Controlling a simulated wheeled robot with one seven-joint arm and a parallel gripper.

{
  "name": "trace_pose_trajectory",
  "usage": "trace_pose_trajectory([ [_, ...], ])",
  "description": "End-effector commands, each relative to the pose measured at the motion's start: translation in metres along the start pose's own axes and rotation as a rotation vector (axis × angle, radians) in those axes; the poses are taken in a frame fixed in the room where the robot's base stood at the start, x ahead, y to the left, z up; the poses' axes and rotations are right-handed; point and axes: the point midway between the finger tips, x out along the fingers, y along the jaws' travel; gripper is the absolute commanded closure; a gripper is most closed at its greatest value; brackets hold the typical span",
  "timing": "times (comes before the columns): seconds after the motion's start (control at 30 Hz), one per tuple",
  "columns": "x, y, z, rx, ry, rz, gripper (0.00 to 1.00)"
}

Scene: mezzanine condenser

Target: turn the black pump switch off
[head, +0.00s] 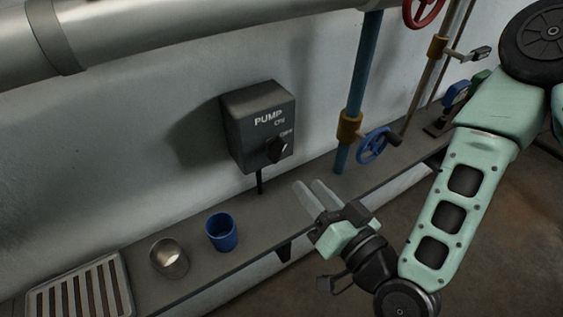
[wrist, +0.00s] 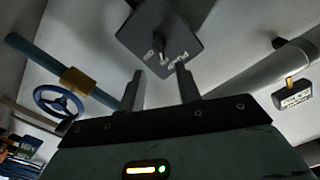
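The black pump switch (head: 277,150) is a knob on the front of a dark grey box marked PUMP, ON and OFF (head: 243,137), fixed to the wall. The knob sits just below the OFF lettering; I cannot tell surely which mark it points to. My gripper (head: 308,186) is open and empty, below and to the right of the box, apart from it. In the wrist view the two fingers (wrist: 160,86) stand apart, with the box (wrist: 152,28) and its knob (wrist: 164,56) beyond the gap between them.
A blue valve wheel (head: 373,146) on a blue pipe (head: 358,85) is right of the box. A blue cup (head: 221,233), a metal cup (head: 168,258) and a slatted grate (head: 80,290) are on the ledge. A red wheel (head: 425,12) is higher right.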

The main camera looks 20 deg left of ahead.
Motion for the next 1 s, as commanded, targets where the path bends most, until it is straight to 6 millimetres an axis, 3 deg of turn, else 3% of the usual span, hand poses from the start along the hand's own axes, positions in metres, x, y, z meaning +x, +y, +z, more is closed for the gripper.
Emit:
trace_pose_trajectory([
  [0.27, 0.021, 0.004, 0.005, -0.001, 0.004, -0.001, 0.66],
  [0.37, 0.042, -0.001, -0.003, 0.001, 0.003, 0.003, 0.66],
  [0.7, 0.097, 0.0, -0.001, 0.001, 0.0, 0.001, 0.66],
  [1.0, 0.109, 0.001, 0.001, 0.0, -0.002, 0.001, 0.66],
])
